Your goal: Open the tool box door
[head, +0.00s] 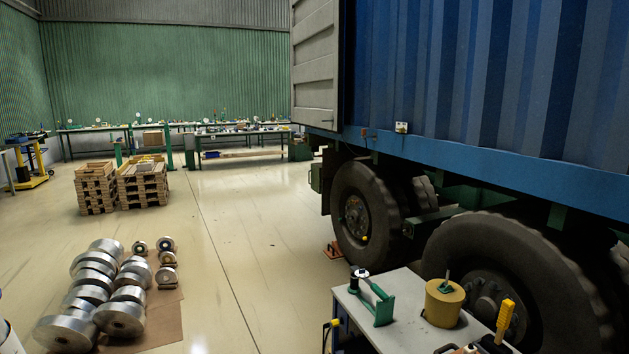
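No thing in the head view is clearly recognisable as the tool box, and I see no tool box door that I can name with certainty. A small green box-like part (315,178) hangs under the front of the truck's container, beside the front wheel. It is too small to tell whether it has a door. My gripper is not in view.
The truck with its blue container (500,80) and large wheels (362,215) fills the right. A grey cart (405,338) with tools stands front right. Metal coils (90,285) lie front left; pallets (142,185) stand behind. The middle floor (235,250) is clear.

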